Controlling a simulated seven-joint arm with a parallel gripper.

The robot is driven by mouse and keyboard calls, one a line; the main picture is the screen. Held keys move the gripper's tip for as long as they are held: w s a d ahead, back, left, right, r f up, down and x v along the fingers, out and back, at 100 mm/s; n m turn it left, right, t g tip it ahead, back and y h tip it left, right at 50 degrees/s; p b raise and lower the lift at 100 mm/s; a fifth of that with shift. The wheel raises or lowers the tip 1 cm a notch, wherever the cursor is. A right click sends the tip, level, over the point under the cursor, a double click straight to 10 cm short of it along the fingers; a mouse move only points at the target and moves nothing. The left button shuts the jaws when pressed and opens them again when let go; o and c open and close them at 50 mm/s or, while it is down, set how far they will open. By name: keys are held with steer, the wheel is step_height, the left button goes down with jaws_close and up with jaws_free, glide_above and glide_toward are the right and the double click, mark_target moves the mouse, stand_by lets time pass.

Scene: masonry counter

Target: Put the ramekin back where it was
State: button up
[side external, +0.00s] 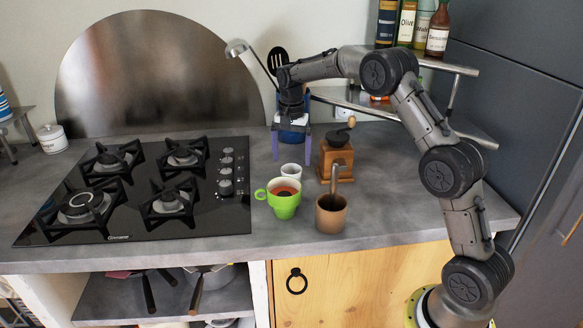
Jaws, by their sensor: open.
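A small white cup, which looks like the ramekin (291,172), stands on the counter just behind the green mug. My gripper (291,160) points down with its two fingers open and apart. In this view the fingers appear just above and behind the white cup, one to each side. I see nothing held between them. The exact gap in depth between the fingers and the cup cannot be told from this one view.
A green mug (284,204) and a brown cup (331,218) with a handle sticking out stand in front. A wooden grinder (336,160) is close on the right. The black gas hob (218,212) lies left.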

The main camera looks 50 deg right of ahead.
step_height(320, 180, up, 7)
steer(key=s+a+r+n+t, duration=0.1)
steer(key=s+a+r+n, duration=0.2)
steer(key=s+a+r, duration=0.35)
steer(key=s+a+r+n+t, duration=0.2)
steer(key=s+a+r+n, duration=0.15)
steer(key=s, duration=0.65)
steer(key=s+a+f+n+t, duration=0.1)
steer(key=s+a+f+n, duration=0.1)
steer(key=s, duration=0.7)
steer(key=s+a+f+n+t, duration=0.1)
steer(key=s+a+f+n, duration=0.2)
steer(key=s, duration=0.6)
steer(key=shift+a+f+n, duration=0.3)
steer(key=shift+f+n, duration=0.6)
steer(key=shift+n, duration=0.15)
